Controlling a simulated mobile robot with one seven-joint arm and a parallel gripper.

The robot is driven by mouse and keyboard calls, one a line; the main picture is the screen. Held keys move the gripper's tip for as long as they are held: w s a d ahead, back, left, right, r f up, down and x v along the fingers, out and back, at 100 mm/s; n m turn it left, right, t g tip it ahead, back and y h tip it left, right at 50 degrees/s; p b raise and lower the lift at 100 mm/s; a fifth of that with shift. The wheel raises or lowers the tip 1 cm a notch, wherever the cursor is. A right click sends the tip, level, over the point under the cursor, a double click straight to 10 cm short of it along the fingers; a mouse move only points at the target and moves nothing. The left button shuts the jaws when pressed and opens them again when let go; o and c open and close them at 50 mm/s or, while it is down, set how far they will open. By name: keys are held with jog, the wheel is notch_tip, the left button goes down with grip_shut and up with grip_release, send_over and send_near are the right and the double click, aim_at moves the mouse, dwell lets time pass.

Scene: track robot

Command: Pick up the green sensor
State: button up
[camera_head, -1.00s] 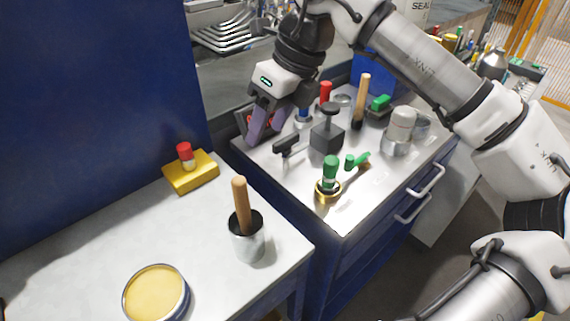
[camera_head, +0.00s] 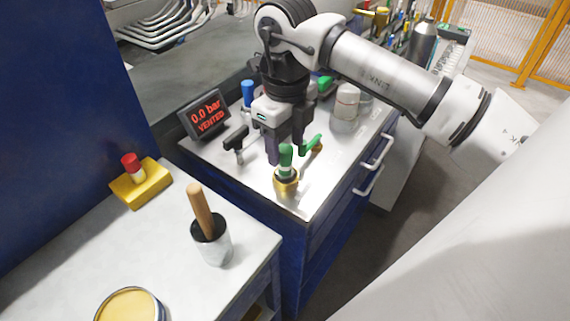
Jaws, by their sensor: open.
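A green-capped piece (camera_head: 286,160), which looks like the green sensor, stands upright in a brass fitting (camera_head: 286,186) near the front of the metal cabinet top. My gripper (camera_head: 285,150) points down just behind and above it, its two dark fingers apart and empty. In the picture the fingers come close to the green cap; whether they touch it I cannot tell. The cap and the brass front are not covered.
A green-handled part (camera_head: 311,146) lies close right of the brass fitting. A black T-handle (camera_head: 236,140) and a pressure display (camera_head: 204,114) reading 0.0 bar, vented, stand left. A grey canister (camera_head: 346,103) stands behind right. The cabinet's front right top is clear.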

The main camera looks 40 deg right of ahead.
aim_at(285, 160)
notch_tip(285, 160, down, 5)
jog(key=shift+w+f+p, duration=0.1)
jog(key=shift+w+p, duration=0.05)
jog(key=shift+p, duration=0.45)
jog(key=shift+c, duration=0.4)
grip_shut()
jog(key=shift+r, duration=0.2)
